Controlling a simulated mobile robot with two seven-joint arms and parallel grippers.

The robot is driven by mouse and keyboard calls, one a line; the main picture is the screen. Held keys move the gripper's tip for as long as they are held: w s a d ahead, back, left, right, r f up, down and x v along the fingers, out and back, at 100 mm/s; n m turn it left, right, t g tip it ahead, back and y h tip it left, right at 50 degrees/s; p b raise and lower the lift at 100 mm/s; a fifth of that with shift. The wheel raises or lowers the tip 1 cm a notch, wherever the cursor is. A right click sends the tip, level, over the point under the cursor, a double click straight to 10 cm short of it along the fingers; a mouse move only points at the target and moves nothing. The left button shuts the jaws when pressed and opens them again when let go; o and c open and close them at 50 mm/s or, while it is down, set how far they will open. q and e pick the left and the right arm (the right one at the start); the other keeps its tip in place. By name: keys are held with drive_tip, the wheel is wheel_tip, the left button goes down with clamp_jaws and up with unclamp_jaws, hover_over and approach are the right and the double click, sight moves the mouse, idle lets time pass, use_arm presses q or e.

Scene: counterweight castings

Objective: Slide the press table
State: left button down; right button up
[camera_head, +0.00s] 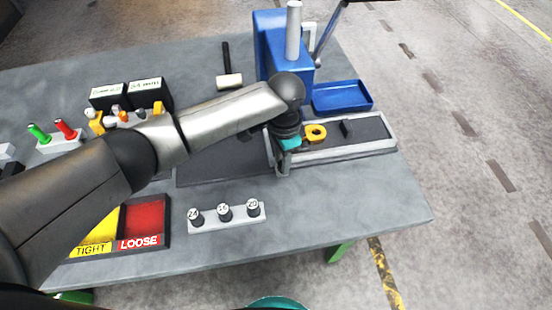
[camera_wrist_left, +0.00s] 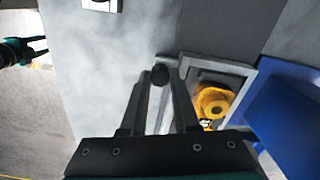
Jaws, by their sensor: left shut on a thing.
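The press table (camera_head: 343,156) is a light grey frame with a dark bed, in front of the blue press. A yellow ring-shaped casting (camera_head: 315,132) sits in it and shows in the left wrist view (camera_wrist_left: 214,106). My left gripper (camera_head: 283,168) is at the table's left end, pointing down. In the left wrist view its fingers (camera_wrist_left: 160,95) are shut on a dark round knob (camera_wrist_left: 160,74) beside the frame. The grip is partly hidden in the head view. My right gripper (camera_wrist_left: 38,47) shows at the left wrist view's edge, open and empty, away from the table.
The blue press (camera_head: 275,45) and a blue tray (camera_head: 342,96) stand behind the press table. A numbered peg rack (camera_head: 227,219) and the TIGHT/LOOSE bin (camera_head: 145,218) are in front. A mallet (camera_head: 228,80) lies behind. The front right bench top is clear.

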use_arm(q)
drive_tip(key=shift+d, duration=0.25)
use_arm(e)
drive_tip(key=shift+a, duration=0.2)
use_arm(q)
drive_tip(key=c, duration=0.9)
unclamp_jaws()
drive_tip(key=shift+d, duration=0.1)
drive_tip(key=shift+c, duration=0.2)
drive_tip(key=shift+o, duration=1.4)
use_arm(e)
drive_tip(key=shift+d, duration=0.45)
use_arm(q)
drive_tip(key=shift+a, duration=0.25)
